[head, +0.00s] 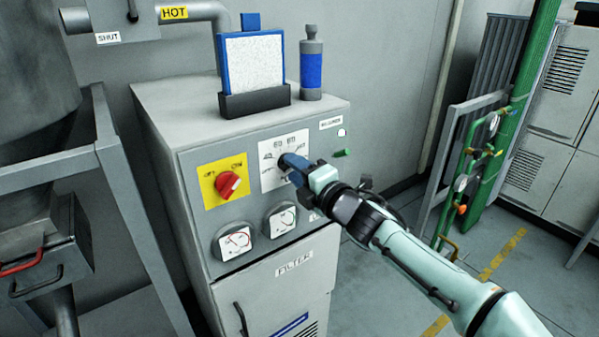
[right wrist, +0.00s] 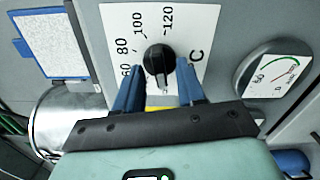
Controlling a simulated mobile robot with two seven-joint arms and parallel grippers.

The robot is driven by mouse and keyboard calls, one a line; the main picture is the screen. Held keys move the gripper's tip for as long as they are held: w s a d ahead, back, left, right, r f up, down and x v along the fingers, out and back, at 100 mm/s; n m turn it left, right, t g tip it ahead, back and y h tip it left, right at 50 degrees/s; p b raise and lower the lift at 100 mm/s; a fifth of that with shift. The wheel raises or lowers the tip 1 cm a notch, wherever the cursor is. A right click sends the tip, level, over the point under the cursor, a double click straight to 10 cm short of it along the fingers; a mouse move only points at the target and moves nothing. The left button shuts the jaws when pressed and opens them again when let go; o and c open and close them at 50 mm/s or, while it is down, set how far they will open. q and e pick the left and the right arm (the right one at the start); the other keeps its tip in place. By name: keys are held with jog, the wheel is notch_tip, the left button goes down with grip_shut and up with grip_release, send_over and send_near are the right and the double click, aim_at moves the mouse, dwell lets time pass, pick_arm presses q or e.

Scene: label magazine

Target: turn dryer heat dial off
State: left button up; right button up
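The heat dial is a black knob (right wrist: 158,60) on a white scale plate (head: 268,180) on the front of a grey dryer cabinet (head: 200,140). In the right wrist view the marks 60, 80, 100 and 120 show around it. I cannot tell clearly which mark the knob points to. My right gripper (right wrist: 158,75) is at the dial, with one blue finger on each side of the knob and small gaps showing. In the head view the right gripper (head: 284,160) covers the knob. My left gripper is not in view.
A red switch (head: 229,185) on a yellow plate sits left of the dial. Two gauges (head: 233,241) are below. A framed white filter panel (head: 254,63) and a blue bottle (head: 311,70) stand on top. Green pipework (head: 495,150) is at right.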

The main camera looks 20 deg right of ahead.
jog(key=v, duration=1.3)
jog(key=shift+s, duration=0.2)
